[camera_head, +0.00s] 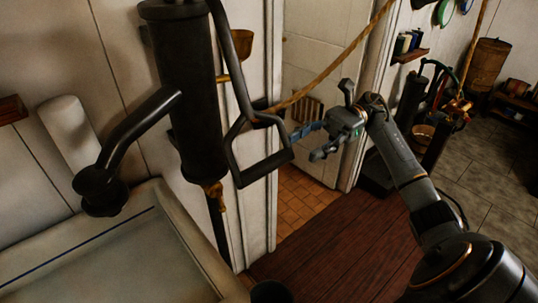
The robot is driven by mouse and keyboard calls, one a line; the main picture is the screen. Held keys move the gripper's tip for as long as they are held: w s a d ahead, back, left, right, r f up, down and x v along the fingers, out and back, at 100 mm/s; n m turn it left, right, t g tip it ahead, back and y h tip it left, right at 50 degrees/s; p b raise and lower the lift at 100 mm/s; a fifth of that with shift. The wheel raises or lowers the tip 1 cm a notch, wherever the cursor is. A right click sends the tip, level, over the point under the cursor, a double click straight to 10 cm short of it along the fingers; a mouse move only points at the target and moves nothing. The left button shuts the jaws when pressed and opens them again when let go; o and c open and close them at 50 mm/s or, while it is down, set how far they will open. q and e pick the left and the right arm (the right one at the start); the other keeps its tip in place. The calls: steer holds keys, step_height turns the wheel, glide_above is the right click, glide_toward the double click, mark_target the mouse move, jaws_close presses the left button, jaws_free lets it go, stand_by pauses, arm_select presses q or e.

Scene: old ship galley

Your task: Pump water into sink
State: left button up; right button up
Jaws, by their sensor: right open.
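A black hand pump (190,90) stands upright against the white wall. Its spout (137,130) reaches down to the left, with its mouth over the sink (110,262). The pump's handle (265,165) hangs on its right side and ends in an open loop grip. The sink is pale with a dark line near its rim; I cannot tell whether it holds water. My right gripper (330,120) is open, just right of the loop grip, with its fingers pointing left towards it. I see no clear contact between them. My left gripper is not in view.
A rope (335,62) slants down across the doorway behind the handle. A small shelf with bottles (408,42) is on the wall at upper right. Dark equipment and a wooden barrel (487,62) stand farther right. The plank floor (340,255) in front is mostly clear.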

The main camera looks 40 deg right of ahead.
mark_target(269, 165)
steer(key=a+p, duration=0.1)
steer(key=a, duration=0.2)
steer(key=a+p, duration=0.2)
steer(key=a, duration=0.1)
steer(key=s+a+p, duration=0.1)
steer(key=a+p, duration=0.1)
steer(key=a, duration=0.1)
steer(key=shift+a+r, duration=0.2)
steer(key=shift+a, duration=0.15)
steer(key=shift+a+f, duration=0.15)
steer(key=shift+a, duration=0.3)
jaws_close()
